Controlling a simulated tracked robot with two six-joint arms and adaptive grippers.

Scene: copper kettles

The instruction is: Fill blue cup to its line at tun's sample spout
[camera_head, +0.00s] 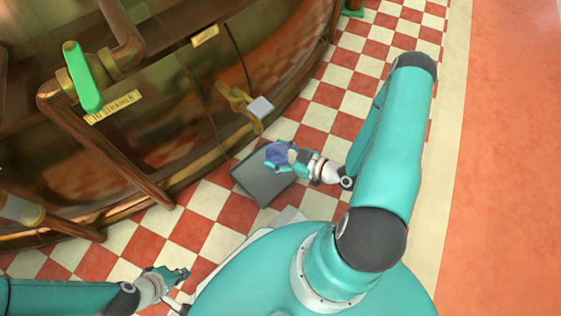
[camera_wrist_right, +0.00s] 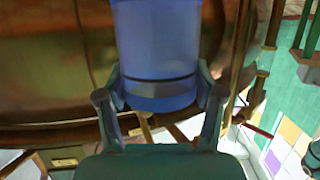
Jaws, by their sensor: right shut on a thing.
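The blue cup (camera_head: 277,153) is in my right gripper (camera_head: 284,160), above a grey tray (camera_head: 250,189) in the head view. In the right wrist view the cup (camera_wrist_right: 157,45) is between the two fingers of the right gripper (camera_wrist_right: 163,98), which is shut on it. A dark line runs around the cup; its top is cut off and its fill cannot be told. The brass sample spout (camera_head: 238,101) with a pale grey handle (camera_head: 261,107) juts from the copper tun (camera_head: 160,130), up and left of the cup, apart from it. My left gripper (camera_head: 181,279) is low in the view; its opening is unclear.
A green-handled valve (camera_head: 84,78) and copper pipes (camera_head: 105,150) stick out from the tun at left, with a label plate (camera_head: 112,107) beneath the handle.

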